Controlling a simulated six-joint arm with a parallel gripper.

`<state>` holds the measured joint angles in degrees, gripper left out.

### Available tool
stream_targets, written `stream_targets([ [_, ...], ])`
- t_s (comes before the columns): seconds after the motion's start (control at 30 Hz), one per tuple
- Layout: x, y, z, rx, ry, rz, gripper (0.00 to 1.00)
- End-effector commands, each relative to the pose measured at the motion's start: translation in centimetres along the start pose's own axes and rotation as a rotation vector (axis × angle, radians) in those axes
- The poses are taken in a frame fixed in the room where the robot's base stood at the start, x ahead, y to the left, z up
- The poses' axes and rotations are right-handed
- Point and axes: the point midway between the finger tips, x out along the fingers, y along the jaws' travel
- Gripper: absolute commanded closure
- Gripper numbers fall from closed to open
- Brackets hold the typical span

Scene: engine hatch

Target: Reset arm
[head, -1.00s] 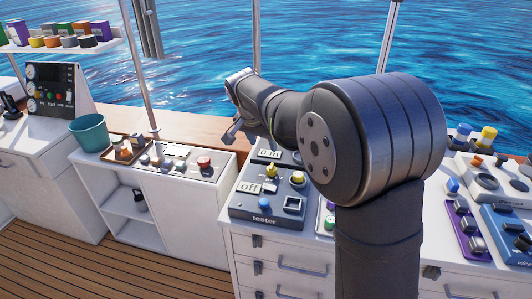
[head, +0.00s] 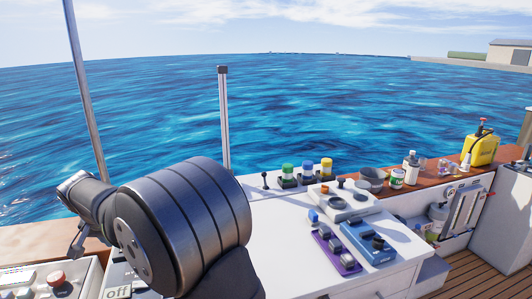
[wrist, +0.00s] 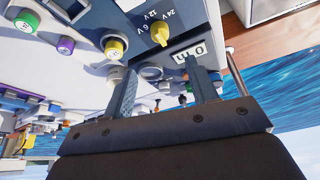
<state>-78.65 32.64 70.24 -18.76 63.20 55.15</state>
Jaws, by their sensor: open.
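My arm is at the lower left of the head view, bent toward the left, with my gripper (head: 76,246) hanging over the counter's left part. In the wrist view my gripper (wrist: 163,82) shows two grey fingers spread apart with nothing between them. Beyond the fingers, upside down in the wrist view, is the dark blue tester panel (wrist: 100,18) with a yellow knob (wrist: 160,33), voltage marks and a small display (wrist: 188,54). In the head view my arm hides most of the tester; only its "off" label (head: 118,292) shows.
A red-buttoned panel (head: 58,284) is at the lower left. A purple switch box (head: 336,250), a blue device (head: 368,242) and a grey-white unit (head: 345,204) sit on the white counter. A yellow sprayer (head: 483,147) stands far right. A metal post (head: 224,120) rises behind my arm.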

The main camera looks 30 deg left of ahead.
Motion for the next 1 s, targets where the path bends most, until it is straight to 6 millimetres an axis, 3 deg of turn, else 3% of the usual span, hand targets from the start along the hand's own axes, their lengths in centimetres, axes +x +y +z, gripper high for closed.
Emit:
stream_targets([
  [0.3, 6.6, 0.1, 0.0, 0.000, -0.001, 0.002, 0.47],
  [0.6, 11.5, 0.0, 0.0, 0.000, 0.000, 0.001, 0.47],
  [0.8, 12.9, 0.0, 0.0, 0.000, 0.001, 0.000, 0.47],
  [1.0, 13.0, 0.0, 0.0, -0.003, 0.001, -0.002, 0.47],
])
